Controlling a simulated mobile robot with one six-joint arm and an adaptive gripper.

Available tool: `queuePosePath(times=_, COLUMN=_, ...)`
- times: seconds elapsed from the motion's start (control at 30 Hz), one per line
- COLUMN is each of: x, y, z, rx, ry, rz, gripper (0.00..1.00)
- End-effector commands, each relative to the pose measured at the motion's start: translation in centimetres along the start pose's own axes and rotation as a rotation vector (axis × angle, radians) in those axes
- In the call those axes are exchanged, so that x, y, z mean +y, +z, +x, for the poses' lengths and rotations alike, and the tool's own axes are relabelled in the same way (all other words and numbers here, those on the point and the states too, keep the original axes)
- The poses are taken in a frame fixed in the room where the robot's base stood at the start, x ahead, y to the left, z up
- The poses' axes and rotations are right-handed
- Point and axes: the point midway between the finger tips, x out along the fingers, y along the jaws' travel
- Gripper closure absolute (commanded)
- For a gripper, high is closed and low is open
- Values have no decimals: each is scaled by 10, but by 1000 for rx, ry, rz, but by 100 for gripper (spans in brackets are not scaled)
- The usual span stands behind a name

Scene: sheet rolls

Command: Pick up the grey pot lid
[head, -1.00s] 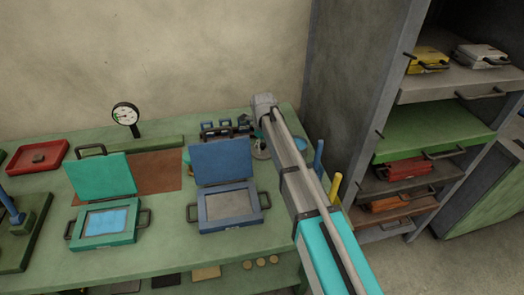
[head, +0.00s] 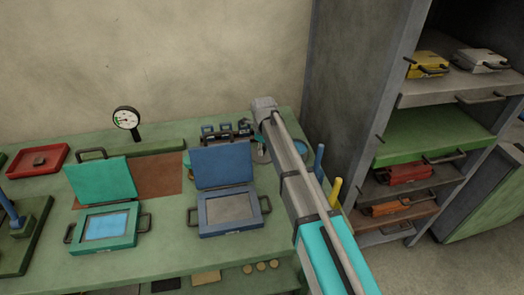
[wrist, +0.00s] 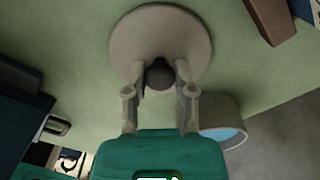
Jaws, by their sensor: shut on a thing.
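The grey pot lid (wrist: 160,28) is a pale round disc with a dark round knob (wrist: 160,75) in the wrist view. My gripper (wrist: 160,78) has its two fingers closed on either side of the knob. The lid's disc lies just beyond the fingertips over the green bench top. I cannot tell whether the lid touches the bench or is lifted.
A round grey container with a blue inside (wrist: 222,132) stands close to the gripper. The blue press (head: 229,208) and teal press (head: 105,226) stand open on the bench (head: 165,222). Blue (head: 319,160) and yellow (head: 335,190) posts and a shelf rack (head: 425,128) are to the right.

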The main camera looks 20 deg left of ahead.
Motion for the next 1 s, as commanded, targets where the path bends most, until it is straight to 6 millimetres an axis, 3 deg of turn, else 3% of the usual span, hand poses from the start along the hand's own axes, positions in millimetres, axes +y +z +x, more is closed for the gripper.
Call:
queuePosePath(times=0.37, x=0, y=0, z=-22, rx=0, ry=0, rz=0, gripper=100)
queuePosePath(times=1.0, x=0, y=0, z=-86, rx=0, ry=0, rz=0, gripper=100)
